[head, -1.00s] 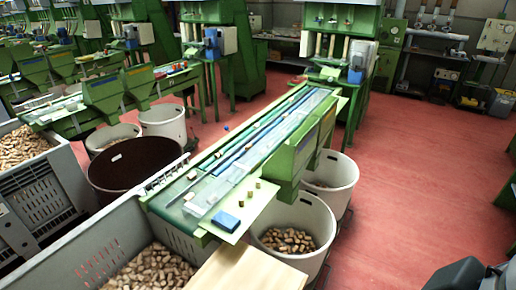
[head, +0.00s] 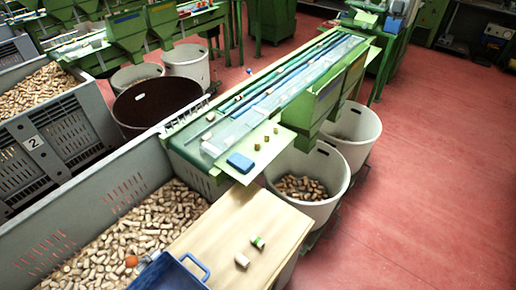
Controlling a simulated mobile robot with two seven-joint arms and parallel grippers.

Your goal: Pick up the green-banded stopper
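The green-banded stopper (head: 257,242) is a small pale cork with a green band. It lies on the light wooden board (head: 212,226) at the bottom middle of the head view. A plain pale stopper (head: 242,260) lies just below and left of it, apart from it. Neither of my grippers is in view.
A blue tray (head: 167,274) with a handle stands at the board's left, beside a grey crate (head: 52,240) of corks with an orange ball (head: 131,261). A green conveyor (head: 178,146) with a blue block (head: 240,162) lies beyond. Red floor (head: 420,190) is open on the right.

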